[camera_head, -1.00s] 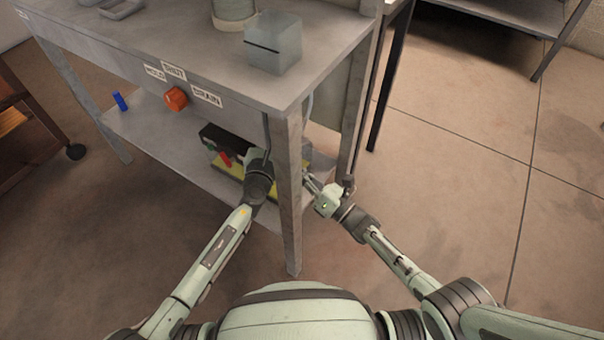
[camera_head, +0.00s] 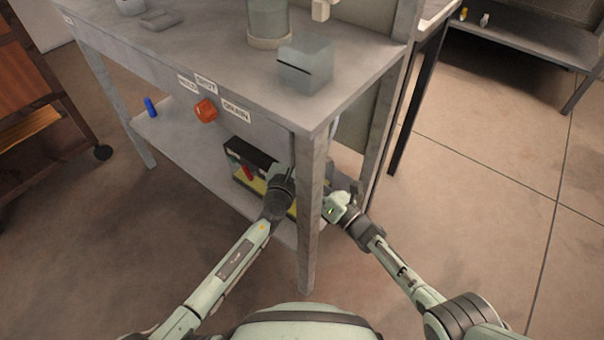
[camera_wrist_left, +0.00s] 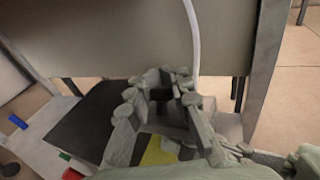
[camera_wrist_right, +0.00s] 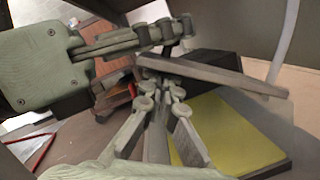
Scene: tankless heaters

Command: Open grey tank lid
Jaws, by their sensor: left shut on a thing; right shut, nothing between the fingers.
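A flat grey panel (camera_wrist_right: 215,74), seen edge-on and tilted in the right wrist view, looks like the lid. Below it is a grey body (camera_wrist_right: 268,112), probably the tank, largely hidden in the head view by the table leg. My left gripper (camera_head: 285,172) is at the lower shelf, left of that leg. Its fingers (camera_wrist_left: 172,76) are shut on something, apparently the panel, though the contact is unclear. It also shows in the right wrist view (camera_wrist_right: 180,28). My right gripper (camera_head: 333,200) is right of the leg, its fingers (camera_wrist_right: 165,92) shut and empty just below the panel.
The front table leg (camera_head: 310,225) stands between my arms. A pale tube (camera_wrist_right: 287,40) runs down near the tank.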

